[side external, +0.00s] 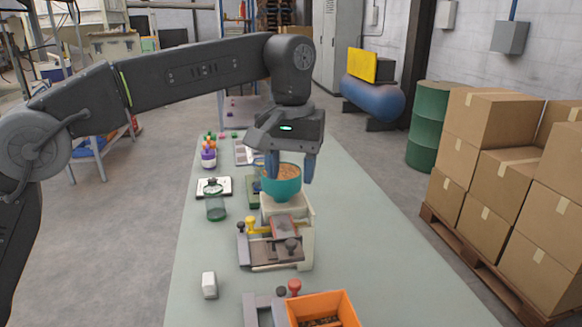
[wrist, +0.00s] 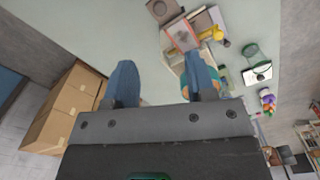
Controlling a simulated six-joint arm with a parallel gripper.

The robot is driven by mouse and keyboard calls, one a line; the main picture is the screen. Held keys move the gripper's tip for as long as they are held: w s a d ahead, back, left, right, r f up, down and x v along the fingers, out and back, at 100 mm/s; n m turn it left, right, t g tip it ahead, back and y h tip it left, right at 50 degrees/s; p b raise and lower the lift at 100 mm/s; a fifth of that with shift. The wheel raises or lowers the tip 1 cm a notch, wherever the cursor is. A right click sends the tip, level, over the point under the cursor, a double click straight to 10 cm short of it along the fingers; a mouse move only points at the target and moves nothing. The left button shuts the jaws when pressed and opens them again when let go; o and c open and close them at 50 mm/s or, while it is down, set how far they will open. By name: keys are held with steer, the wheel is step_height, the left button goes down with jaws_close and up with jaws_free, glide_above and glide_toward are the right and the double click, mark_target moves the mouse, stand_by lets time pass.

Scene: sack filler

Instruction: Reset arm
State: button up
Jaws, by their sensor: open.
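My gripper (side external: 290,178) is open, its two blue fingers pointing down and apart. In the side view they overlap the teal bowl (side external: 283,191), which has a brownish inside and sits on a pale sack-filler machine (side external: 305,230). In the wrist view my gripper (wrist: 158,62) has bare table between its fingers. The bowl shows only in part there, behind the right-hand finger. I cannot tell whether that finger touches the bowl. Nothing is held.
An orange bin (side external: 335,307) and a small white block (side external: 209,285) are at the near end of the table. A green-tinted jar (side external: 215,203) and a purple bottle (side external: 208,158) stand left of the bowl. Stacked cartons (side external: 480,180) are on the floor at right. The table's right side is clear.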

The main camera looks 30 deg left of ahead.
steer(key=s+a+r+m+t, duration=0.2)
steer(key=s+a+t, duration=0.1)
steer(key=s+a, duration=0.8)
steer(key=s+a+f+m+t, duration=0.1)
steer(key=s+a+f, duration=0.1)
steer(key=s+f, duration=0.3)
steer(key=s+a+f+t, duration=0.1)
steer(key=s+a+f, duration=0.2)
steer(key=s, duration=0.6)
step_height(320, 180, down, 2)
steer(key=shift+a+f+m+t, duration=0.1)
steer(key=shift+a+m+t, duration=0.2)
steer(key=shift+m, duration=0.1)
